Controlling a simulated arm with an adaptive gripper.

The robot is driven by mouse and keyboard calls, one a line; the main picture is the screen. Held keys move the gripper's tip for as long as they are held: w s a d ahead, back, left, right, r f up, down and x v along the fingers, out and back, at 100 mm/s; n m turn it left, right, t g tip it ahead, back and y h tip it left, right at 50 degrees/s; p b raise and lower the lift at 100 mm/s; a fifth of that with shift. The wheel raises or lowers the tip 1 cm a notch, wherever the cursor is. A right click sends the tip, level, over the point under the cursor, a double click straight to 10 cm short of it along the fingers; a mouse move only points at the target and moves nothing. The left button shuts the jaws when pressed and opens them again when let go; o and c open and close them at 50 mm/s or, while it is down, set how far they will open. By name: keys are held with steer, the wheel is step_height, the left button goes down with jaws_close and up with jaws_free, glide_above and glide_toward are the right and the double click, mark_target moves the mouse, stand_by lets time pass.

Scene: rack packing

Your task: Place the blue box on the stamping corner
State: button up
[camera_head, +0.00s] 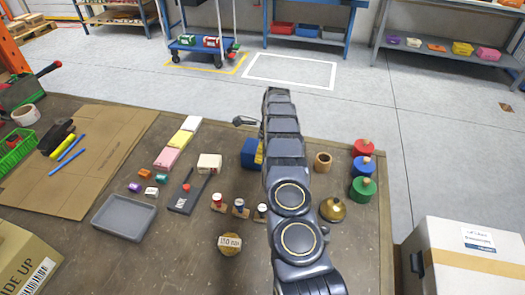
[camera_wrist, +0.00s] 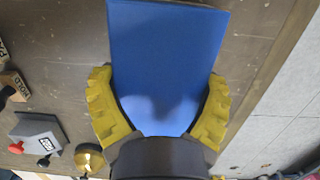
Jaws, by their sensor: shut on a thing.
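The blue box (camera_head: 249,153) is at the middle of the brown table in the head view, partly hidden behind my arm. In the wrist view the blue box (camera_wrist: 165,60) fills the space between two yellow fingers. My gripper (camera_wrist: 160,82) is shut on it, one finger against each side. In the head view only a bit of yellow finger shows beside my arm. I cannot tell whether the box touches the table. Several small stamps (camera_head: 238,208) stand on wooden blocks left of my arm, nearer than the box. No clearly marked stamping corner can be made out.
A grey tray (camera_head: 124,217) is farther left. A wooden ring (camera_head: 323,162), a brass bell (camera_head: 333,209) and coloured round containers (camera_head: 363,168) stand right of my arm.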

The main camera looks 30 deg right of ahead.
steer(key=shift+f, duration=0.1)
steer(key=o, duration=1)
steer(key=shift+c, duration=0.2)
step_height(320, 180, up, 12)
steer(key=s+d, duration=0.1)
steer(key=s+a+r+n+g+y, duration=0.1)
steer(key=s+a+r+n, duration=0.6)
steer(key=a, duration=0.3)
steer(key=s+a+r+n, duration=0.6)
steer(key=a+r+n, duration=0.1)
steer(key=a+r, duration=0.15)
steer(key=s+a+n, duration=0.1)
steer(key=s+n, duration=0.3)
steer(key=s, duration=0.5)
steer(key=s+a+n+g+h, duration=0.1)
steer(key=s+n, duration=0.3)
steer(key=s, duration=0.6)
steer(key=s+a+n+g+h, duration=0.1)
steer(key=s+a+n, duration=0.2)
steer(key=s, duration=0.7)
steer(key=shift+a+f+n, duration=0.25)
steer(key=shift+f+n, duration=0.2)
steer(key=shift+n, duration=0.55)
